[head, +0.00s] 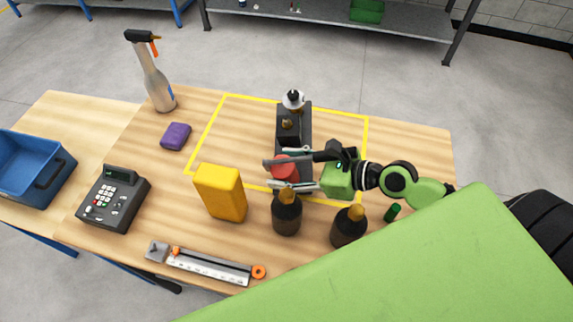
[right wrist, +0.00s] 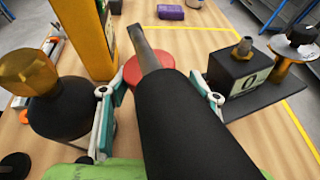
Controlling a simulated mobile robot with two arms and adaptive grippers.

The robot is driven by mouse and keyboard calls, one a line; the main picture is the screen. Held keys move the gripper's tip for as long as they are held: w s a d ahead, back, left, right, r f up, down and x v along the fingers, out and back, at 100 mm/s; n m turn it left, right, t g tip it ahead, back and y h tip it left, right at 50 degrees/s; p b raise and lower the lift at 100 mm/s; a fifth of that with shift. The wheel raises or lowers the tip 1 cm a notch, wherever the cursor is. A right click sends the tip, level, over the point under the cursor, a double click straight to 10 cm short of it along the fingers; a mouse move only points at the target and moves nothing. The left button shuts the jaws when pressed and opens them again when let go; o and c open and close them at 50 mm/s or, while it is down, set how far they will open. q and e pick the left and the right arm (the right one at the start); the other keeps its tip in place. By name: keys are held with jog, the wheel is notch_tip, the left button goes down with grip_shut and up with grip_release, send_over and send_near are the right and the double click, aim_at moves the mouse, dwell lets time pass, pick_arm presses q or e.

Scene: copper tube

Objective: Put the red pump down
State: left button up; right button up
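The red pump (head: 283,166) shows as a round red part with a dark bar and a grey metal tip over it. It is between the two fingers of my right gripper (head: 292,169), near the middle of the table. In the right wrist view, the red part of the pump (right wrist: 133,71) shows behind a large black cylinder with a metal tip, between the teal fingers of the right gripper (right wrist: 160,90). The fingers appear closed around the pump. Its underside is hidden, so I cannot tell whether it touches the table. My left gripper is out of view.
A black gauge block (right wrist: 236,72) on a dark plate stands close beside the gripper. A yellow box (head: 221,193) and dark bottles (head: 286,214) (head: 349,228) stand nearby. A yellow outline (head: 207,131) marks part of the table; its left side is clear.

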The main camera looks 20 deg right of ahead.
jog(key=shift+r, duration=0.1)
dwell(0.4)
jog(key=shift+r, duration=0.55)
jog(key=b+v, duration=0.1)
jog(key=v, duration=1.1)
jog(key=shift+f, duration=0.15)
